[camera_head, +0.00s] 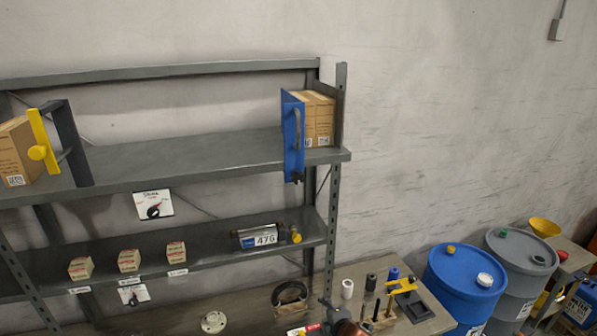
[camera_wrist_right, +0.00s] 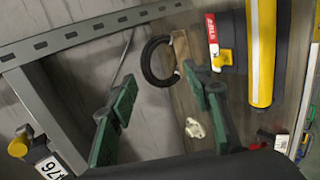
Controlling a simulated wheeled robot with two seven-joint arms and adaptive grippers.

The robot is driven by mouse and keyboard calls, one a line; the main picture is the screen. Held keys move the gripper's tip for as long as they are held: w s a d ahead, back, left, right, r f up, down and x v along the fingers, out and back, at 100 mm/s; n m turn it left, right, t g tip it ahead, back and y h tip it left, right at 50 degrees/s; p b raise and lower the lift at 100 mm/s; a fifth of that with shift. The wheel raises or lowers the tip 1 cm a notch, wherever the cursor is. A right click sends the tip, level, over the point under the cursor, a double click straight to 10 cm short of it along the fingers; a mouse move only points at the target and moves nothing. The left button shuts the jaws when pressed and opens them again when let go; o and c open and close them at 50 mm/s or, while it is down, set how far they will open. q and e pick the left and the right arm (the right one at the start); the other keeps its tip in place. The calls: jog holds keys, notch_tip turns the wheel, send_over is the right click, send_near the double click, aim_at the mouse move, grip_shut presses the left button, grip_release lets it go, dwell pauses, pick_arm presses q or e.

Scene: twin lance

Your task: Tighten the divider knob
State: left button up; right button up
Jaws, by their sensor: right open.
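On the upper shelf at left in the head view, a dark upright divider (camera_head: 70,145) stands beside a cardboard box. My left gripper is out of view.
A clear case labelled 476 (camera_head: 262,238) with a yellow end knob and small boxes (camera_head: 128,260) sit on the lower shelf. The bench below holds a black ring (camera_wrist_right: 160,62) and a pale flange (camera_wrist_right: 195,128). A blue drum (camera_head: 462,285) stands right. The upper shelf's middle is clear.

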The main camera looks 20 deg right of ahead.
jog(key=w+a+r+n+t, duration=0.1)
jog(key=r+n, duration=0.1)
jog(key=r, duration=0.5)
jog(key=w+a+r+n+t+p, duration=0.1)
jog(key=a+r+n, duration=0.1)
jog(key=r, duration=0.5)
jog(key=w+a+r+n+t, duration=0.1)
jog(key=r+n, duration=0.2)
jog(key=r, duration=0.3)
jog(key=n+t+p, duration=0.3)
jog(key=n+t, duration=0.1)
jog(key=n, duration=0.7)
send_near(299, 179)
jog(key=w, duration=0.3)
jog(key=shift+y, duration=0.4)
jog(key=w+p, duration=0.2)
jog(key=w, duration=0.5)
jog(key=shift+w+f, duration=0.1)
jog(key=shift+w, duration=0.05)
jog(key=c, duration=1.2)
